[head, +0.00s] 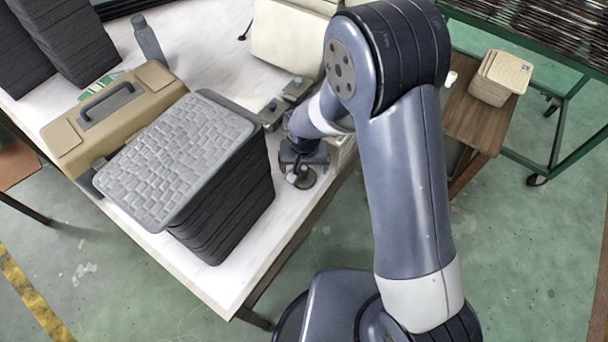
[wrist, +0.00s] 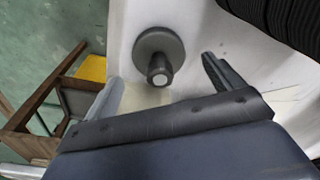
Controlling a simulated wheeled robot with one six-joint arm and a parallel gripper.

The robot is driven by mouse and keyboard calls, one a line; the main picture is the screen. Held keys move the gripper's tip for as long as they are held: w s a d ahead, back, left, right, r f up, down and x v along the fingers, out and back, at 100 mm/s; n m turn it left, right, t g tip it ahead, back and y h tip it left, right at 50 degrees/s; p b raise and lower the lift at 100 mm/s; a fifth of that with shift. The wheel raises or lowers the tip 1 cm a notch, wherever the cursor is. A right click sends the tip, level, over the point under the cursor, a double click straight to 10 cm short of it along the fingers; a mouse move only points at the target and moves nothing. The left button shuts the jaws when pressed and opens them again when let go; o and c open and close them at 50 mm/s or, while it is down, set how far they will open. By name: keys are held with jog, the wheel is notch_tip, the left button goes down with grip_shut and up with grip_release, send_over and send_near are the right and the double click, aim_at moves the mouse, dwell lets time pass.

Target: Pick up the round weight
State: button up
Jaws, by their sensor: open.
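The round weight (wrist: 157,47) is a dark grey disc with a short knob on top, standing on the white table in the wrist view. In the head view the weight (head: 302,178) shows near the table's right edge, partly hidden by my gripper. My gripper (wrist: 162,72) is open, with one finger to the left and one to the right of the weight in the wrist view. The weight's knob appears between the fingertips, and nothing is held. I cannot tell whether the fingers touch it.
A stack of dark trays with a grey woven top (head: 180,150) stands left of my gripper. A tan toolbox (head: 62,137) and a grey bottle (head: 148,42) are farther left. A wooden stool (head: 478,122) with beige blocks (head: 500,78) stands right of the table.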

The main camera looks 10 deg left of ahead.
aim_at(304, 168)
jog(key=shift+w+f, duration=0.1)
jog(key=shift+f, duration=1.5)
jog(key=c, duration=1.3)
jog(key=shift+c, duration=0.9)
jog(key=shift+r, duration=0.2)
